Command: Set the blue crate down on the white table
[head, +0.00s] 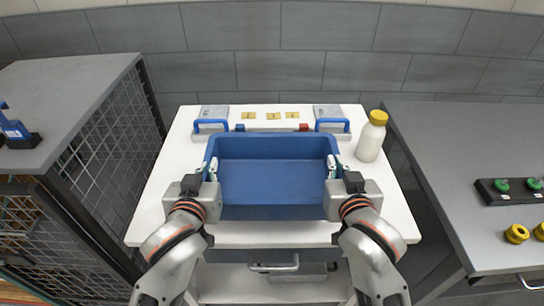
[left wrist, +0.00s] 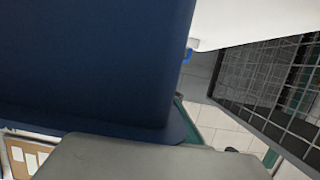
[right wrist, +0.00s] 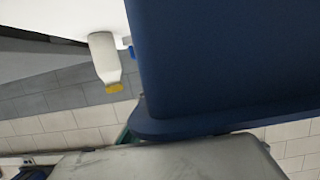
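The blue crate (head: 268,182) is empty and level, over the middle of the white table (head: 165,208). I cannot tell whether its bottom touches the tabletop. My left gripper (head: 213,172) is shut on the crate's left wall, and my right gripper (head: 332,170) is shut on its right wall, with pale fingertips showing inside the rim. The crate's outer wall fills much of the left wrist view (left wrist: 90,60) and of the right wrist view (right wrist: 230,60). The fingertips are hidden in both wrist views.
A white bottle with a yellow cap (head: 370,140) stands to the right of the crate. Two blue-handled fixtures (head: 210,118) (head: 331,120) and yellow tags (head: 270,115) lie along the table's back. A grey cage cabinet (head: 90,100) is left, a grey bench (head: 460,150) right.

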